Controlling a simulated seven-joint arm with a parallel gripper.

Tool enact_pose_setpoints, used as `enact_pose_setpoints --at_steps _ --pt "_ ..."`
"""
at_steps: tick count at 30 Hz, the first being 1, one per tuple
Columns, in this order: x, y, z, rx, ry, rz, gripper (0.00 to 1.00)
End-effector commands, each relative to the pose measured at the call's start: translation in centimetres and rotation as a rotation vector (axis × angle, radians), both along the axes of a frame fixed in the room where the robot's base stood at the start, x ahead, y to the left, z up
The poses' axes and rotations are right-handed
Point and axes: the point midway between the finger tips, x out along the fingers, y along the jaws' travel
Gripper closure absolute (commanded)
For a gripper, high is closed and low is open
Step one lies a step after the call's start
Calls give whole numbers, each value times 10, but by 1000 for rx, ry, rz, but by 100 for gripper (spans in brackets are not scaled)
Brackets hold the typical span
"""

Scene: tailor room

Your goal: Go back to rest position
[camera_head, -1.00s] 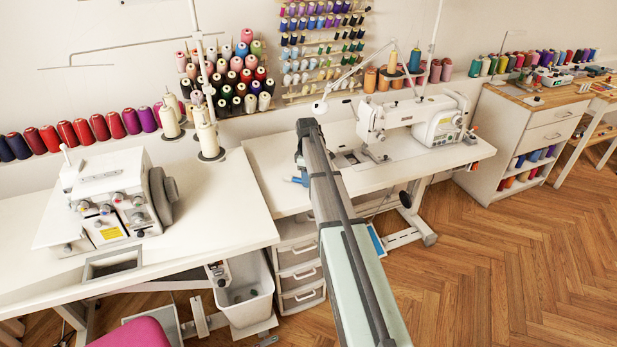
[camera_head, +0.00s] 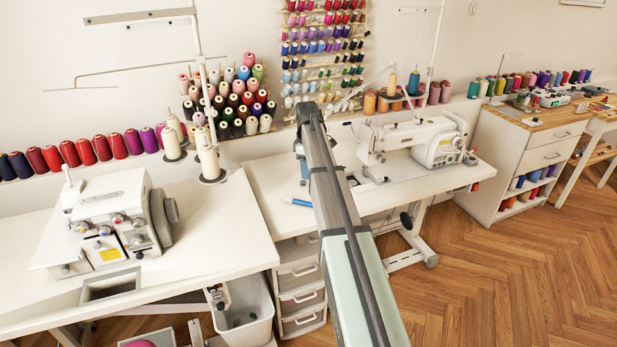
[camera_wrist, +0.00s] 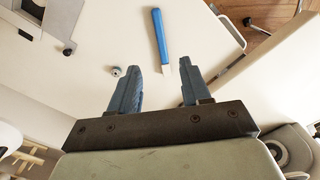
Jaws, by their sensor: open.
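My gripper (camera_wrist: 160,82) is open and empty in the wrist view, its two blue-grey fingers apart above a white table. A blue tool with a pale tip (camera_wrist: 160,38) lies on the table beyond the gap between the fingers; it also shows in the head view (camera_head: 298,202), left of my arm. In the head view my arm stretches over the right white table (camera_head: 262,187), and the gripper's fingers are mostly hidden by the arm.
A small round part (camera_wrist: 116,71) lies near the left finger in the wrist view. A white sewing machine (camera_head: 415,140) stands right of my arm and a serger (camera_head: 112,220) on the left table. Thread cones (camera_head: 207,155) stand between them. Thread racks line the wall.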

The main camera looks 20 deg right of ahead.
Motion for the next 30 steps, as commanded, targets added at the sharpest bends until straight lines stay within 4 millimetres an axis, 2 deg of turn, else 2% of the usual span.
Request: enact_pose_setpoints --at_steps 6,22,26,30 --pt "0 0 6 0 0 0 53" --pt "-1 -3 4 6 -1 -3 53" --pt "-9 -20 -1 48 -8 -18 53" --pt "-27 -58 -12 144 -32 -54 53"
